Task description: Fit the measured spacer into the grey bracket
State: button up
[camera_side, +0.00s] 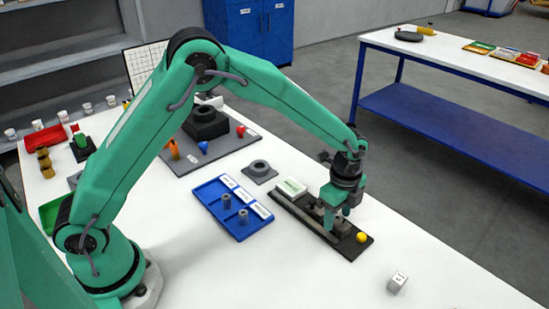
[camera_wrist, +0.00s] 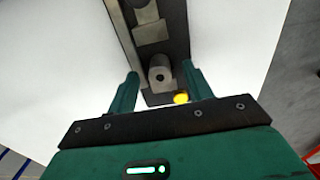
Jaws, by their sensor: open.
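A grey cylindrical spacer with a hole in its end (camera_wrist: 160,76) sits on a dark fixture (camera_wrist: 178,20), which carries a yellow button (camera_wrist: 181,98). My gripper (camera_wrist: 160,92) is open, with one green finger on each side of the spacer and gaps visible. In the side view my gripper (camera_side: 334,222) is low over the same black fixture (camera_side: 350,250), hiding part of it. Two more grey spacers (camera_side: 226,201) (camera_side: 243,216) stand in a blue tray (camera_side: 232,229). A small grey plate with a raised ring (camera_side: 260,168) lies behind the tray; I cannot tell whether it is the bracket.
A white box with a green label (camera_side: 291,187) sits at the fixture's far end. A white marked cube (camera_side: 397,282) lies at front right. A grey board (camera_side: 185,158) with a black block and coloured parts is farther back. The table right of the fixture is mostly clear.

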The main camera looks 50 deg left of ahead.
aim_at(338, 217)
jog(key=shift+c, duration=0.2)
jog(key=c, duration=1)
jog(key=shift+c, duration=0.2)
jog(key=shift+r, duration=0.1)
jog(key=shift+r, duration=0.45)
notch_tip(338, 217, up, 3)
jog(key=shift+r, duration=0.15)
jog(key=s+d+r, duration=0.6)
jog(key=s+d, duration=0.1)
jog(key=s, duration=0.2)
jog(key=shift+r, duration=0.35)
jog(key=shift+d, duration=0.1)
